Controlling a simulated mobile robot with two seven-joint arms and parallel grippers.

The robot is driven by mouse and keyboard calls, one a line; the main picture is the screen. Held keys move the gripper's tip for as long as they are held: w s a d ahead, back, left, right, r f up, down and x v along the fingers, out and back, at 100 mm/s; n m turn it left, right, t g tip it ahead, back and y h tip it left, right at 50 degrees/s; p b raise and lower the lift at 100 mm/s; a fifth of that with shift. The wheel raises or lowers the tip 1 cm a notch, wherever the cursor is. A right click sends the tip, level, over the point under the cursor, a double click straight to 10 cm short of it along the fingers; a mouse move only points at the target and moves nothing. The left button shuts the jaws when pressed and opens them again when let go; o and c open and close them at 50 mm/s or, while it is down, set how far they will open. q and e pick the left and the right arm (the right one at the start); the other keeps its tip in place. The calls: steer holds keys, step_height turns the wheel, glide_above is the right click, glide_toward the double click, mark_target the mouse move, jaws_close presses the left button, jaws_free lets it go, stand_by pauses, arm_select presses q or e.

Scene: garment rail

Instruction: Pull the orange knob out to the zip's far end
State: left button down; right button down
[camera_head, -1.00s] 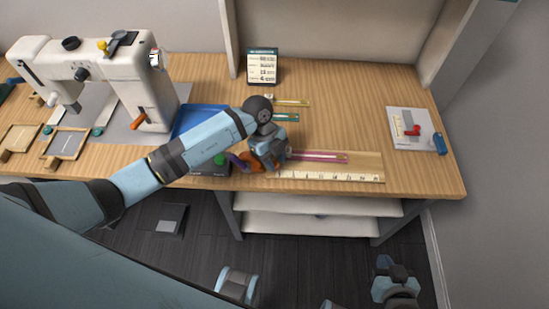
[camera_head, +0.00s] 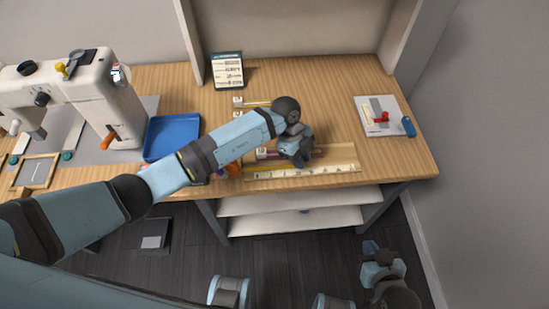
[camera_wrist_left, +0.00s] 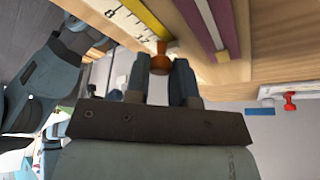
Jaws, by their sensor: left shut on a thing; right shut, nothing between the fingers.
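The orange knob (camera_wrist_left: 161,62) sits between the fingertips of my left gripper (camera_wrist_left: 161,76) in the left wrist view, at the end of a yellow strip (camera_wrist_left: 147,20). In the head view my left gripper (camera_head: 297,157) is over the strips behind the pale ruler (camera_head: 285,172) and hides the knob there. My left gripper is shut on the knob. The ruler's markings also show beside the yellow strip in the wrist view. My right gripper (camera_head: 370,250) is shut and empty, low at the right, in front of the table and away from the strips.
A purple strip (camera_wrist_left: 204,25) runs alongside. A blue tray (camera_head: 172,137) and a sewing machine (camera_head: 85,95) stand to the left. A small card stand (camera_head: 228,70) is at the back. A white board (camera_head: 372,110) with a red piece lies at the right, with bare wood before it.

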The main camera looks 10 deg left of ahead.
arm_select(q)
steer(key=d, duration=0.2)
steer(key=w+d, duration=0.1)
steer(key=d, duration=0.2)
steer(key=shift+w+d+b, duration=0.3)
steer(key=shift+w+d, duration=0.1)
steer(key=c, duration=1.3)
jaws_free()
steer(key=shift+o, duration=0.2)
steer(key=shift+a+r, duration=0.1)
steer(key=shift+r, duration=0.05)
steer(key=v, duration=1.3)
steer(key=shift+r, duration=0.25)
steer(key=shift+a, duration=0.15)
